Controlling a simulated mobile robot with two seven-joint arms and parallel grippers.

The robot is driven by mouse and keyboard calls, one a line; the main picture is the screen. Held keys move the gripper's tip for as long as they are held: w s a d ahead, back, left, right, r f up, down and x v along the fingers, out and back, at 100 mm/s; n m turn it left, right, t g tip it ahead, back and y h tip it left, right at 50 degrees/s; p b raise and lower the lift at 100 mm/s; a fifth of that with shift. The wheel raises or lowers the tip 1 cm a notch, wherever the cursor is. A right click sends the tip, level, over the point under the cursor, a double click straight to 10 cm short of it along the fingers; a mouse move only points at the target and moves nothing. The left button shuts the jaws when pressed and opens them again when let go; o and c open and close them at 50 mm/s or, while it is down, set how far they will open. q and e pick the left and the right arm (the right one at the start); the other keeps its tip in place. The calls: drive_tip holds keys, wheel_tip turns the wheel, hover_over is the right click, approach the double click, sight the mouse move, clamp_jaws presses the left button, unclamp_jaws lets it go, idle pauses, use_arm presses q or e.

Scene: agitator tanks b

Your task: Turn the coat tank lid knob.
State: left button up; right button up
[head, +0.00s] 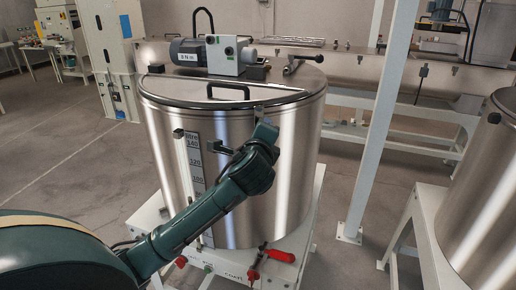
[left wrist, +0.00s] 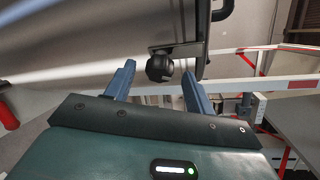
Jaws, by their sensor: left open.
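The steel coat tank (head: 235,150) stands in the middle of the head view, with its lid (head: 180,90) closed. A black lid knob (left wrist: 160,68) on a metal bracket at the tank's rim shows in the left wrist view. My left gripper (left wrist: 158,70) is open, with its two blue fingers on either side of the knob and gaps visible on both sides. In the head view my left gripper (head: 265,132) is at the tank's upper front, below the rim, and hides the knob. My right gripper is in neither view.
A motor (head: 188,51) with a gearbox sits on the tank top, and a black lid handle (head: 228,88) is in front of it. A white post (head: 385,120) and another steel tank (head: 485,190) stand to the right. A red-handled valve (head: 280,255) is below.

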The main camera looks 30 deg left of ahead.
use_arm(q)
drive_tip(key=v, duration=0.9)
drive_tip(key=shift+s+b, duration=0.3)
drive_tip(key=shift+b, duration=0.1)
drive_tip(key=shift+d, duration=0.15)
drive_tip(key=s+d+f+n+g+h, duration=0.15)
drive_tip(key=d+f+h, duration=0.25)
drive_tip(key=f, duration=0.8)
drive_tip(key=s+d+f+n+g+h, duration=0.1)
drive_tip(key=d+f+n+h, duration=0.25)
drive_tip(key=f, duration=0.75)
drive_tip(key=s+d+f+n+h, duration=0.1)
drive_tip(key=s+d+f+n, duration=0.2)
drive_tip(key=s+f, duration=0.4)
drive_tip(key=s+d+f+n+g+h, duration=0.1)
drive_tip(key=s+d+f+n+h, duration=0.1)
drive_tip(key=s+f+n, duration=0.4)
wheel_tip(320, 180, down, 3)
drive_tip(key=shift+s+d+r, duration=0.25)
drive_tip(key=shift+s+d, duration=0.35)
drive_tip(key=shift+d, duration=0.1)
drive_tip(key=shift+g, duration=0.25)
